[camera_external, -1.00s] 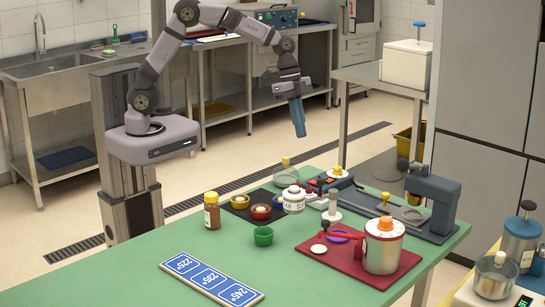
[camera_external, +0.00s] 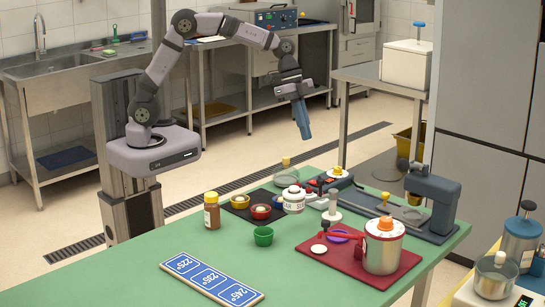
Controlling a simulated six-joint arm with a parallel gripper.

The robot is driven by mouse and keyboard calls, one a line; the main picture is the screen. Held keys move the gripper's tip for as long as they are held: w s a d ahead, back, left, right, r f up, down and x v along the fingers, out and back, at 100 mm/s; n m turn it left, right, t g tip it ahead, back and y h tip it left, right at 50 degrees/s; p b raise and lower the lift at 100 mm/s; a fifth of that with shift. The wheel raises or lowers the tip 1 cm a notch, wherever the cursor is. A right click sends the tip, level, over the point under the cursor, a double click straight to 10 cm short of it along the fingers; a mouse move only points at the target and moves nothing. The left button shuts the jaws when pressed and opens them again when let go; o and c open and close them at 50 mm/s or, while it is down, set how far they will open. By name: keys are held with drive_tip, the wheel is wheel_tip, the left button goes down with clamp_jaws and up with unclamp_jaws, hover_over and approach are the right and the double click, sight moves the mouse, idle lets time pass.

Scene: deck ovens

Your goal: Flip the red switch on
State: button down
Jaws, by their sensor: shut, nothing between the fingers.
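A small dark device with red parts and a yellow-white knob (camera_external: 336,171) stands near the far edge of the green table (camera_external: 130,272). The red switch seems to be among these red parts (camera_external: 317,187), but it is too small to make out its lever or position. My gripper (camera_external: 306,136) is shut and empty. Its blue-grey fingers point down and slightly right, in the air above and beyond the table's far edge, clear of the device.
A white jar (camera_external: 293,200), small colored bowls (camera_external: 261,211), a brown spice bottle (camera_external: 212,212) and a grey press-like stand (camera_external: 433,197) surround the device. A red tray (camera_external: 345,262) carries a metal pot (camera_external: 384,248). A blue temperature sign (camera_external: 211,280) lies in front.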

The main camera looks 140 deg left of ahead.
sight(315, 181)
drive_tip(key=p+x, duration=0.3)
drive_tip(key=x, duration=1)
drive_tip(key=shift+f+p, duration=0.15)
drive_tip(key=shift+p, duration=0.15)
drive_tip(key=shift+p, duration=0.35)
drive_tip(key=shift+w+d+g+p, duration=0.15)
drive_tip(key=shift+g+p, duration=0.35)
drive_tip(key=shift+p, duration=0.6)
drive_tip(key=shift+f+b, duration=0.25)
drive_tip(key=shift+b, duration=0.1)
